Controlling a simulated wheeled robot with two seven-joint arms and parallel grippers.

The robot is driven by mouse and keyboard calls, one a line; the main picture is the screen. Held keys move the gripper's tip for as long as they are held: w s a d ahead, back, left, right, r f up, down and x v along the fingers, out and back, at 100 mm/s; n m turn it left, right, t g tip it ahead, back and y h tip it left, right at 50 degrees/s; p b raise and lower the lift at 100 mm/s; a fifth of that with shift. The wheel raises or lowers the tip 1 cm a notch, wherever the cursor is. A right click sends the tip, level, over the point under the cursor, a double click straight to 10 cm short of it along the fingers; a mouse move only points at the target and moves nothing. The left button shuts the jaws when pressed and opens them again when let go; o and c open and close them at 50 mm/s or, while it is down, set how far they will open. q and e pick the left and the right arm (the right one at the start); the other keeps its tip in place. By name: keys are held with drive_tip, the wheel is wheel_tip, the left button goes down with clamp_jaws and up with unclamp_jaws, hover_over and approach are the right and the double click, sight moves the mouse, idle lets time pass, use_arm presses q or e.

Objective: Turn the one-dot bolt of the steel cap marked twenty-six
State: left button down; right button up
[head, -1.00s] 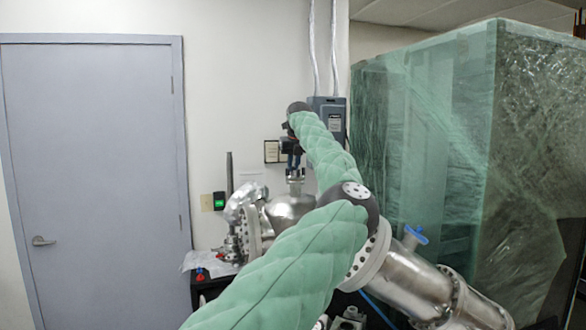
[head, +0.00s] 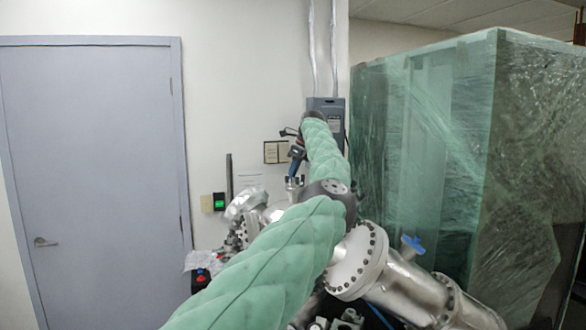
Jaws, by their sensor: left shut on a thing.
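My left arm, in green padding, reaches forward across the middle of the head view. Its gripper (head: 293,180) is small and far off, pointing down above the steel vacuum chamber. It is shut on a small dark blue thing (head: 297,164), too small to identify. Steel flanges with bolts (head: 245,212) show left of my arm, and a large bolted flange (head: 357,262) shows to its right. My arm hides most of the chamber top. I cannot make out the cap marked twenty-six or any dots. My right gripper is out of view.
A tall plastic-wrapped crate (head: 430,150) fills the right side. A grey electrical box (head: 328,112) is on the wall behind. A grey door (head: 90,170) is at left.

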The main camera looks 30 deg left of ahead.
use_arm(q)
drive_tip(key=shift+n+g, duration=0.3)
drive_tip(key=shift+n, duration=0.5)
drive_tip(key=shift+w, duration=0.1)
drive_tip(key=c, duration=1.4)
unclamp_jaws()
drive_tip(key=shift+c, duration=0.2)
drive_tip(key=shift+w+f, duration=0.1)
drive_tip(key=shift+f, duration=0.05)
